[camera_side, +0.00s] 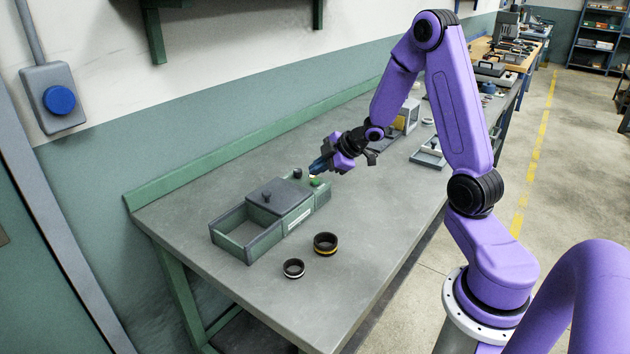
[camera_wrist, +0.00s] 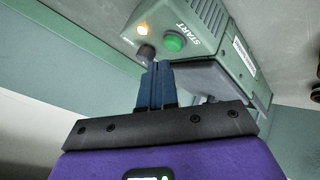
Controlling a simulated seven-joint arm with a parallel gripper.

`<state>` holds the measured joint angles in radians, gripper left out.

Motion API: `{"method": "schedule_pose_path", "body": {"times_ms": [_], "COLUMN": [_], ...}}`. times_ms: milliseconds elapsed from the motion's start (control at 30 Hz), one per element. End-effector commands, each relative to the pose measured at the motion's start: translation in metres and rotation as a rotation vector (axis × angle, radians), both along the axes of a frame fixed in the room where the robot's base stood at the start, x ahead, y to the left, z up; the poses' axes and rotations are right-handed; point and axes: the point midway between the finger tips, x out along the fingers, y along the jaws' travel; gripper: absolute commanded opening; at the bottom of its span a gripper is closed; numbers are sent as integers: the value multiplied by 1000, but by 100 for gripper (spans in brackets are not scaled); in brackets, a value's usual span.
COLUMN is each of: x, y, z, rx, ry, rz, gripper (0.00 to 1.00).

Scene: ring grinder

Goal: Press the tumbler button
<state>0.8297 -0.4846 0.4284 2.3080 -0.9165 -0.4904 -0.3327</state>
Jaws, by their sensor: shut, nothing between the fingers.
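The tumbler is a green-grey box (camera_side: 296,218) on the bench, with an open bin on its left and a dark sliding lid with a knob. Its right end carries a round green button (camera_side: 316,182), which in the wrist view (camera_wrist: 174,42) sits beside the word START. A black knob (camera_wrist: 146,53) and a glowing lamp (camera_wrist: 143,29) are next to it. My gripper (camera_side: 314,168) is shut and empty, its blue fingers (camera_wrist: 155,72) just above that end. In the wrist view the tips point at the black knob, beside the green button; whether they touch anything I cannot tell.
A black ring with a yellow band (camera_side: 325,243) and a smaller one with a pale band (camera_side: 293,268) lie in front of the box. A grey tray (camera_side: 430,152) stands farther right. The bench front is mostly clear.

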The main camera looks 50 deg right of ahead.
Motion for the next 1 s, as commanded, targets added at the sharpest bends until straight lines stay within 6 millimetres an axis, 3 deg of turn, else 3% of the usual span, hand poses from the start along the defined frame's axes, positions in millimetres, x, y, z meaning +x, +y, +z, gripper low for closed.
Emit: {"method": "schedule_pose_path", "body": {"times_ms": [367, 1000], "x": [1, 0], "y": [0, 0], "z": [4, 50], "rx": [0, 0], "ry": [-3, -2], "rz": [1, -1], "gripper": [0, 0]}}
